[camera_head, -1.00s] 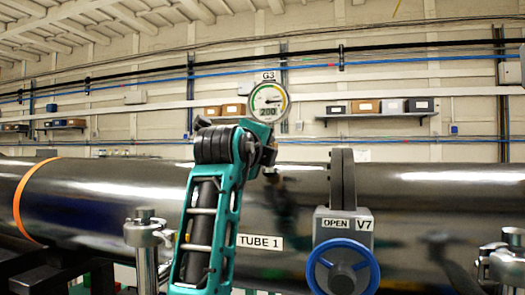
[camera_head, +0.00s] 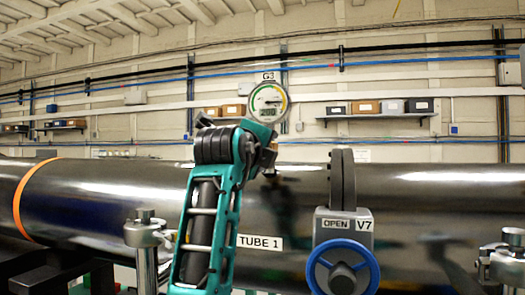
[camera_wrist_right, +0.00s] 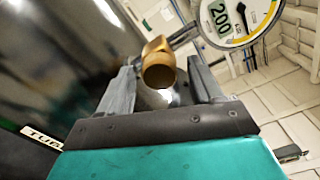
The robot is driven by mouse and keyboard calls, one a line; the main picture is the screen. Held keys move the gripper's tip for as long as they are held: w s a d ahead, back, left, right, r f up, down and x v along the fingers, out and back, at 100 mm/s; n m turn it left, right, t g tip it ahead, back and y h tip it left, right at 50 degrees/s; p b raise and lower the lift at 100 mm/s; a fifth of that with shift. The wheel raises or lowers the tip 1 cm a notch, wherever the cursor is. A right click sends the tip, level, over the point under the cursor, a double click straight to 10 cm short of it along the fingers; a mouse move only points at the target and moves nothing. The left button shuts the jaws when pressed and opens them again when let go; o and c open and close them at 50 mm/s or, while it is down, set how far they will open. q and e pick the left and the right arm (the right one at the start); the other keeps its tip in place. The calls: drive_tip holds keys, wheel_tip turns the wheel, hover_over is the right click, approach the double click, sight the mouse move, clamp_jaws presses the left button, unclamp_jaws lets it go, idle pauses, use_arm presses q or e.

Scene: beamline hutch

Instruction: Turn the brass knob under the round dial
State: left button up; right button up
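The round dial (camera_head: 268,102), labelled G3, stands above the long dark tube. It also shows at the top of the right wrist view (camera_wrist_right: 236,18), with a display that reads 200. The brass knob (camera_wrist_right: 158,62) is below it, between the two fingers of my right gripper (camera_wrist_right: 163,70). The fingers are on either side of the knob, and small gaps seem to show, so the gripper looks open around it. In the head view my right arm covers most of the knob. My left gripper is not in view.
The dark tube (camera_head: 110,195), labelled TUBE 1, runs across the view. A valve marked V7 with a blue handwheel (camera_head: 342,270) stands right of my arm. Metal clamp posts (camera_head: 146,235) stand along the tube. Shelves with boxes (camera_head: 365,107) are on the back wall.

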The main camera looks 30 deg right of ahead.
drive_tip(key=shift+s+a, duration=0.1)
drive_tip(key=b+v, duration=0.2)
drive_tip(key=v, duration=1)
drive_tip(key=shift+s+a, duration=0.2)
drive_tip(key=shift+s, duration=0.1)
